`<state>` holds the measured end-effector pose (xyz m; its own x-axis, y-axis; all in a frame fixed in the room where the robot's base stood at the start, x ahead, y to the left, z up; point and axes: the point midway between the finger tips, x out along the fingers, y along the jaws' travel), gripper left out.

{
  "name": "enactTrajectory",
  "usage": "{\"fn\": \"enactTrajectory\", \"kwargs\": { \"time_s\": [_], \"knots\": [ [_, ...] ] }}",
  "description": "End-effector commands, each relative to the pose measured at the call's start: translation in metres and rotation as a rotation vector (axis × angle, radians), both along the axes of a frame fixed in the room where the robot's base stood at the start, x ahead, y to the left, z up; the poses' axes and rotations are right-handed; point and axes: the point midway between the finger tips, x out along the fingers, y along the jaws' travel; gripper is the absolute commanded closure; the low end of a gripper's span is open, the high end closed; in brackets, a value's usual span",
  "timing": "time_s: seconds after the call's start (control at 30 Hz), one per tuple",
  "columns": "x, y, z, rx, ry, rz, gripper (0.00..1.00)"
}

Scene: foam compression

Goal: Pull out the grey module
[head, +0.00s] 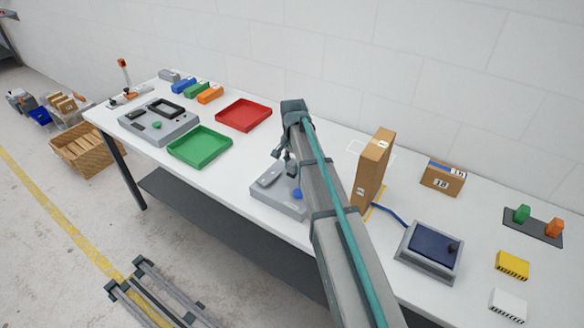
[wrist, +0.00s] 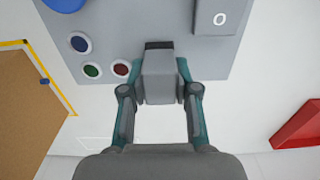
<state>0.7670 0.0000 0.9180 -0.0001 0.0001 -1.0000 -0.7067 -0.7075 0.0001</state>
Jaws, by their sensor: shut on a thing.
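The grey module (wrist: 160,80) is a small block in the middle of the wrist view. It stands over a light grey panel (wrist: 120,25), with a dark strip at its far end. I cannot tell how deep it sits in the panel. My gripper (wrist: 158,92) is shut on the module, one finger on each side. In the head view my gripper (head: 290,157) is low over the same grey unit (head: 275,207) near the table's front edge. The arm hides part of the unit, and the module is hard to make out there.
The panel carries a blue knob (wrist: 64,3), small round buttons (wrist: 92,70) and a raised block marked 0 (wrist: 216,16). A tall cardboard box (head: 373,170) stands close right of my arm. Green (head: 200,147) and red (head: 244,115) trays lie to the left.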

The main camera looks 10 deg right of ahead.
Motion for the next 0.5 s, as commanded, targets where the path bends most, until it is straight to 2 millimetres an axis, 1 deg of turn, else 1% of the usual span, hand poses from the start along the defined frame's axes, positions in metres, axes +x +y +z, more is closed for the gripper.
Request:
{"fn": "enactTrajectory", "kwargs": {
  "time_s": [0.5],
  "knots": [
    [0.0,0.0,0.017,0.0,0.0,0.0,1.0]
  ]
}}
